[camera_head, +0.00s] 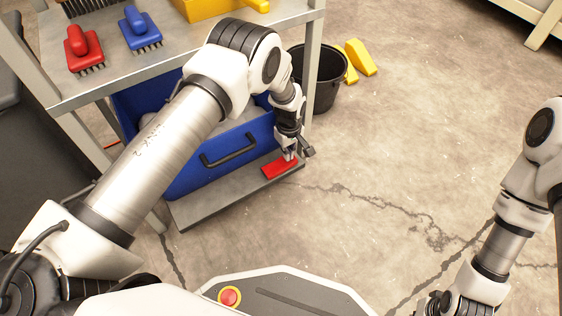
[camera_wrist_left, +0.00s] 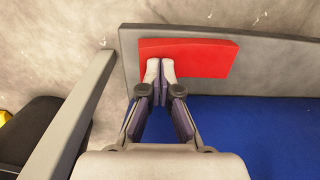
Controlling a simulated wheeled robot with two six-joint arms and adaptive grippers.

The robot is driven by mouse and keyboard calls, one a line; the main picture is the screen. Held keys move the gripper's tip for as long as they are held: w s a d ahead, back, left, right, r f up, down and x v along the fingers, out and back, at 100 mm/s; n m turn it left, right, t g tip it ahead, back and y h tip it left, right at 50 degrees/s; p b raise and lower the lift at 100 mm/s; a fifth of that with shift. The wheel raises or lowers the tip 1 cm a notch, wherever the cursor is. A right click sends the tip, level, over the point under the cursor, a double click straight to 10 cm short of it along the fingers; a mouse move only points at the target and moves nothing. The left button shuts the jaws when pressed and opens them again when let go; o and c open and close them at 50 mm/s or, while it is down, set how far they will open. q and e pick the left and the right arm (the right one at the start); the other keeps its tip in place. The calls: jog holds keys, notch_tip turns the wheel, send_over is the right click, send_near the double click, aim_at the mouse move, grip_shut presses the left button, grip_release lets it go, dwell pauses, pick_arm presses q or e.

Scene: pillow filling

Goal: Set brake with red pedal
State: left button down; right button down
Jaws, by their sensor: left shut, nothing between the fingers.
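The red pedal (camera_head: 279,168) is a flat red block at the right end of the grey base plate, in front of the blue bin. My left gripper (camera_head: 290,157) reaches down to it, with its fingers together and empty. In the left wrist view the red pedal (camera_wrist_left: 195,57) lies across the grey plate, and the fingertips of my left gripper (camera_wrist_left: 160,68) overlap its near edge, left of its middle. I cannot tell whether they press on it. My right arm shows at the right edge of the head view; its fingers cannot be made out.
The blue bin (camera_head: 185,175) with a black handle stands on the grey plate (camera_head: 205,207) under a metal table (camera_head: 110,85). A table leg (camera_head: 314,75) rises close to my left gripper. A black bucket (camera_head: 325,85) and yellow wedges (camera_head: 361,58) stand behind. Open floor lies to the right.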

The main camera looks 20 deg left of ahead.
pick_arm(q)
jog(key=shift+f, duration=0.35)
notch_tip(320, 180, up, 7)
jog(key=p, duration=0.5)
jog(key=shift+r+p, duration=0.15)
jog(key=shift+p, duration=0.15)
dwell(0.4)
